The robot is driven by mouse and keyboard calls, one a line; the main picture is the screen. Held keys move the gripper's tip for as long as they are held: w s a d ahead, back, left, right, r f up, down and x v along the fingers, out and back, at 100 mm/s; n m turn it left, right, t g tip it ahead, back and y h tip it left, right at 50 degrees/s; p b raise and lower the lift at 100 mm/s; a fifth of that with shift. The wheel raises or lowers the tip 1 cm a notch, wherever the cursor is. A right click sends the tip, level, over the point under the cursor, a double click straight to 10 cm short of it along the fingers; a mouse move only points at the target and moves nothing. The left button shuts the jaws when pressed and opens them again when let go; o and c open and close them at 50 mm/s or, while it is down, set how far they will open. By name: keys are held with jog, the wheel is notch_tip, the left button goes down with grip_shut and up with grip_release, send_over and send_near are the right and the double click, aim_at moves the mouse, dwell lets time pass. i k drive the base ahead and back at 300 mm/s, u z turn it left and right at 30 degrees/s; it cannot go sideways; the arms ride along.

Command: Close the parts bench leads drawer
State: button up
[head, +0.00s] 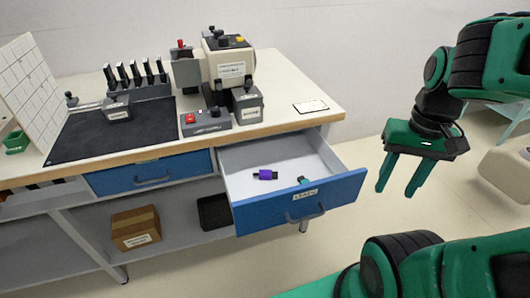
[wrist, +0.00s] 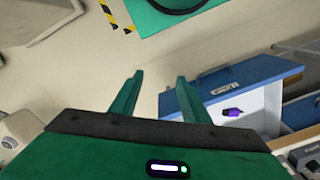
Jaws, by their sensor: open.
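The leads drawer (head: 335,201) has a blue front with a white label and a grey handle (head: 306,217). It is pulled out from the bench. A purple and black item (head: 265,175) and a small green item (head: 304,181) lie inside it. In the wrist view the blue drawer front (wrist: 262,70) is right of my fingers, with the purple item (wrist: 232,112) behind it. My gripper (head: 399,190) is open and empty, to the right of the drawer and apart from it in the head view. Its two fingers also show in the wrist view (wrist: 158,85).
The bench top (head: 290,95) carries a machine, a red-button box and upright black-handled tools. A shut blue drawer (head: 150,172) is left of the open one. A cardboard box (head: 136,227) stands on the lower shelf. Floor right of the drawer is clear.

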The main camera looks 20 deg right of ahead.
aim_at(257, 205)
jog(key=u, duration=0.35)
jog(key=k, duration=0.95)
jog(key=z, duration=0.35)
jog(key=i, duration=0.55)
